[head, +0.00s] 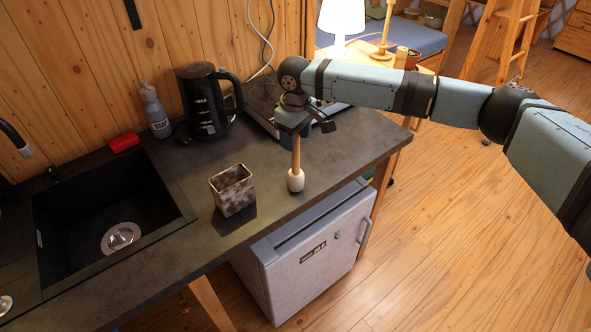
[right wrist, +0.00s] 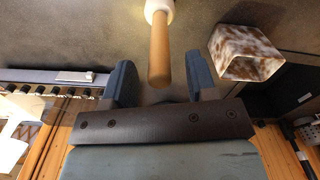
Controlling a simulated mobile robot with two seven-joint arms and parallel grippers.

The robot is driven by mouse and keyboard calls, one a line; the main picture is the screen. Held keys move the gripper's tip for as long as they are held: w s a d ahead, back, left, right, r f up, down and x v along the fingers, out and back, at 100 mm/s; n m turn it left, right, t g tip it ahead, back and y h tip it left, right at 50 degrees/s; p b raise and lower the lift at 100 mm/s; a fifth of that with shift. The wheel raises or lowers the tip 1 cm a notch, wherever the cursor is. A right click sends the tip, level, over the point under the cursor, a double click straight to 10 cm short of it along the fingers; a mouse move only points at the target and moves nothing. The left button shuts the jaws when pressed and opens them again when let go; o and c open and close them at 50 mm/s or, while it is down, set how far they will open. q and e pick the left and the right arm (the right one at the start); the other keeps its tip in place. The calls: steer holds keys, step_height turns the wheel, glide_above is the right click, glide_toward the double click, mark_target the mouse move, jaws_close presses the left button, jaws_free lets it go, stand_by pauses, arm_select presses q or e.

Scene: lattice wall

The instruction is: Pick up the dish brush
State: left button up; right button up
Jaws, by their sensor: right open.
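The dish brush (head: 296,180) has a plain wooden handle and a pale round head. In the head view it stands upright on the dark counter, head down, near the front edge. My right gripper (head: 299,129) is just above it, and the top of the handle is hidden behind the gripper. In the right wrist view the brush handle (right wrist: 159,50) reaches between the two blue fingers of the open gripper (right wrist: 161,72), with a gap on each side. My left gripper is not in view.
A mottled brown-and-white square cup (head: 232,190) stands left of the brush; it also shows in the right wrist view (right wrist: 245,52). A black kettle (head: 206,100), soap bottle (head: 155,110), red sponge (head: 124,142) and black sink (head: 105,215) are further left. A hob (head: 262,97) lies behind.

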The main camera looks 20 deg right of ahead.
step_height(320, 180, down, 2)
steer(key=shift+f, duration=0.1)
jaws_close()
stand_by(0.4)
